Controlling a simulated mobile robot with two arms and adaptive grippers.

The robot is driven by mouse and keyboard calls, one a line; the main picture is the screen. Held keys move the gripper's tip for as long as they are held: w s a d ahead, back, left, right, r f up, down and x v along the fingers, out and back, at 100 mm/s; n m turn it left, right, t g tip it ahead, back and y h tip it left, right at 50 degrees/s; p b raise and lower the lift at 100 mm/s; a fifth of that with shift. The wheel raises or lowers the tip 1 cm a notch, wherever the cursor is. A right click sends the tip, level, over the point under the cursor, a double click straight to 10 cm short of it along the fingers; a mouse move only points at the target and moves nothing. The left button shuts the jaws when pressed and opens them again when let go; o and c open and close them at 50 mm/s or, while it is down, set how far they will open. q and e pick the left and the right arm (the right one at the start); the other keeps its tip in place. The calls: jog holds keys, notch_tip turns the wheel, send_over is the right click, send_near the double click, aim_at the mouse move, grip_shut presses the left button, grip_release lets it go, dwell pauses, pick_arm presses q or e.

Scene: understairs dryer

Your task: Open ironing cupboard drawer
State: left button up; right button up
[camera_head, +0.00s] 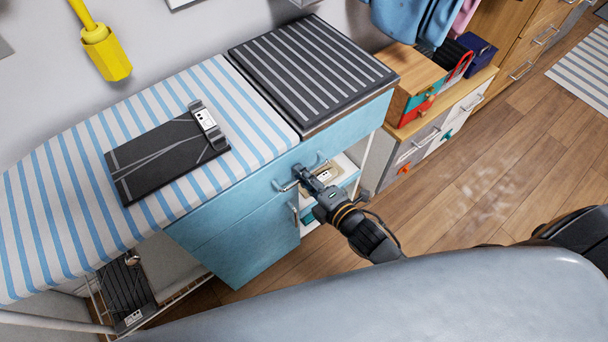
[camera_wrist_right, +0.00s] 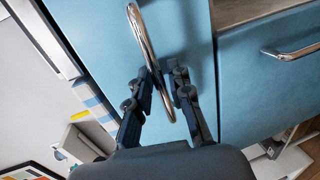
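The ironing cupboard is light blue and has a blue-and-white striped top (camera_head: 60,190). Its upper drawer front (camera_head: 225,205) sits below the striped top and looks closed. A chrome bar handle (camera_head: 286,187) is at the right end of this front. My right gripper (camera_head: 300,174) is at this handle. In the right wrist view the curved chrome handle (camera_wrist_right: 139,32) runs between the two dark fingertips of my right gripper (camera_wrist_right: 161,82). The fingers are apart, one on each side of the bar, with gaps showing. My left gripper is not in view.
A dark clipboard-like board (camera_head: 160,155) lies on the striped top. To the right is a neighbouring blue front under a dark ribbed top (camera_head: 310,65); its own handle shows in the right wrist view (camera_wrist_right: 290,52). Open shelves lie below. The wooden floor (camera_head: 470,190) is clear to the right.

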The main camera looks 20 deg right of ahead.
grip_shut()
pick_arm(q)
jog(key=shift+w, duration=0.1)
